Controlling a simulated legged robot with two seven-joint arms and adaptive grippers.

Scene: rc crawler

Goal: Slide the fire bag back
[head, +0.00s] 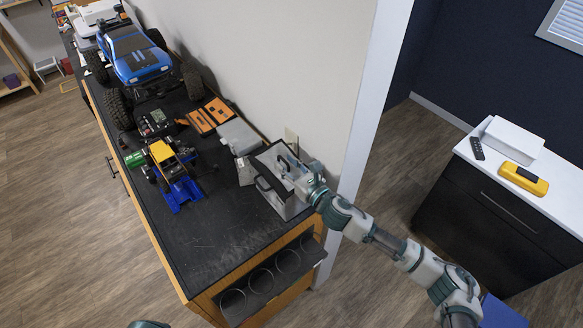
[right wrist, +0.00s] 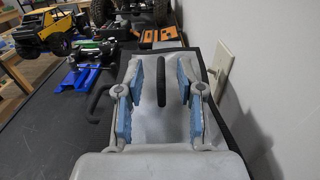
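The fire bag (head: 270,193) is a boxy silver-grey bag with dark edges and black strap handles. It stands at the near right of the dark bench top, close to the wall. My right gripper (head: 290,172) is over the bag's wall side. In the right wrist view its blue-padded fingers (right wrist: 158,85) are apart, one on each side of a black handle (right wrist: 161,82), with gaps on both sides. I cannot tell whether the fingertips touch the bag. A second handle (right wrist: 98,104) shows left of the fingers.
Behind the bag lie a grey case (head: 238,137) and orange-black items (head: 209,116). A small yellow-and-blue crawler (head: 172,170) and a large blue truck (head: 137,55) stand farther back. The bench's near left is clear.

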